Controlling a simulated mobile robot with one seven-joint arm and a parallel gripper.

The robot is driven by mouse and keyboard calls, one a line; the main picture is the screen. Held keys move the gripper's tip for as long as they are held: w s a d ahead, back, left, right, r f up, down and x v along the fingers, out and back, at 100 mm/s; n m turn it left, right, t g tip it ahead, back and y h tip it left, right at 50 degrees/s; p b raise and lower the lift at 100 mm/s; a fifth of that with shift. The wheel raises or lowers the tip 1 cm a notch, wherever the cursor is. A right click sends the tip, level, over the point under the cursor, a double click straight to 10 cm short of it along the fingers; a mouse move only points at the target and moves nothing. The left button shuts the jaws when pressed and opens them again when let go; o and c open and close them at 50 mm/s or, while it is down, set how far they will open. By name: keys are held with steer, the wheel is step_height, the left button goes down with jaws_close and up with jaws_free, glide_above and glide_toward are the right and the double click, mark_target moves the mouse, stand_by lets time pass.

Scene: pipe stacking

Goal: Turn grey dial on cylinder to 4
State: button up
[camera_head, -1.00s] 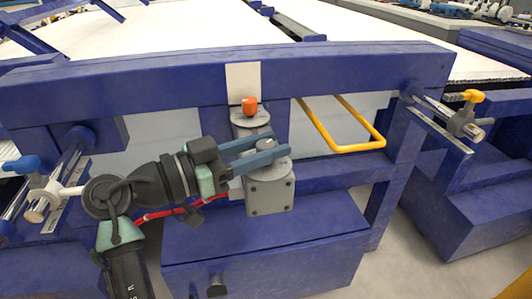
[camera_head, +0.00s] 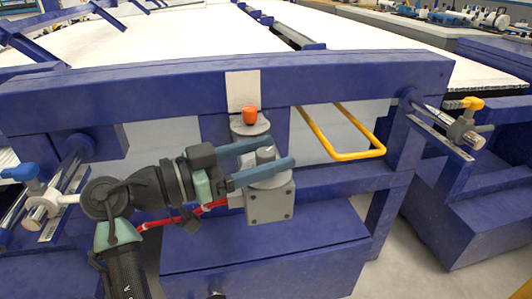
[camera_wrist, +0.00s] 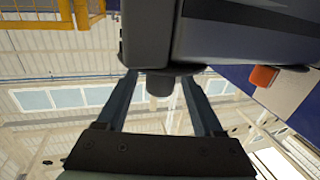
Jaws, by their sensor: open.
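The grey cylinder unit (camera_head: 270,205) is a box-shaped block mounted on the blue frame, with a grey dial (camera_head: 265,154) standing on its top. My gripper (camera_head: 279,156) reaches in from the left with its two blue fingers apart, one on the far side and one on the near side of the dial. In the wrist view the dial (camera_wrist: 160,84) shows between the open fingers, below the dark underside of the unit. I cannot tell whether either finger touches the dial. No numbers on the dial are readable.
A yellow bar handle (camera_head: 357,153) sticks out to the right. The blue beam (camera_head: 340,78) runs behind. A red cable hangs below my wrist.

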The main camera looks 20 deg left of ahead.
steer(key=p+v, duration=0.3)
steer(key=v, duration=1)
